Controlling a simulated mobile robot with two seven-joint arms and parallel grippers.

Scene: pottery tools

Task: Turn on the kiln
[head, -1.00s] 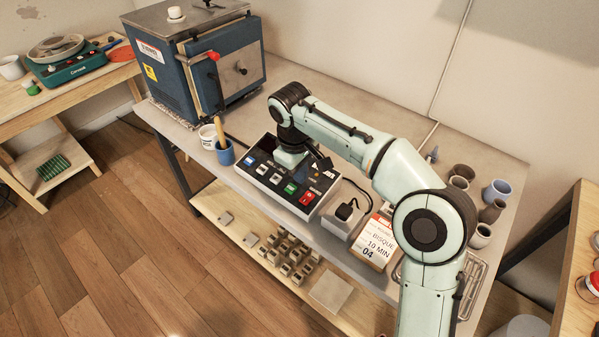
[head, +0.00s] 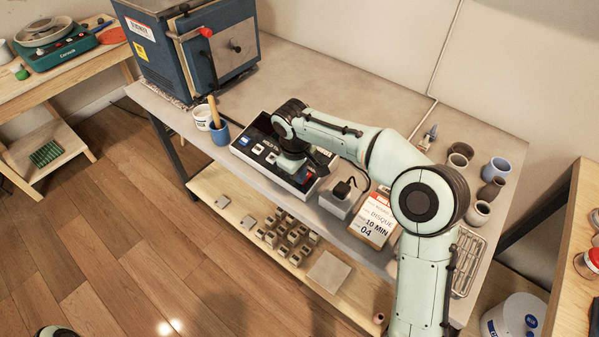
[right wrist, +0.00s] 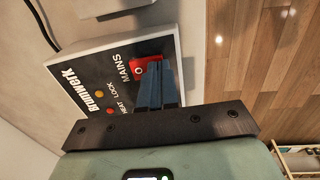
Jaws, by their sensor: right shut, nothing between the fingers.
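The kiln (head: 190,50), blue with a grey door and red-knobbed handle, stands at the left end of the table, door shut. Its control box (head: 243,152) has a black panel with several coloured keys, partly hidden by my right arm. In the right wrist view the panel (right wrist: 85,82) shows a red switch (right wrist: 138,68) beside the word MAINS, and a yellow and a red lamp by LOCK and HEAT. My right gripper (right wrist: 153,65) is shut and empty, its fingertips at the red switch and partly covering it. I cannot tell whether they touch. My left gripper is not in view.
A grey socket block (head: 340,200) with a black plug and a card reading BISQUE 10 MIN 04 (head: 375,220) stand right of the box. Several small pots (head: 480,190) stand at the right end.

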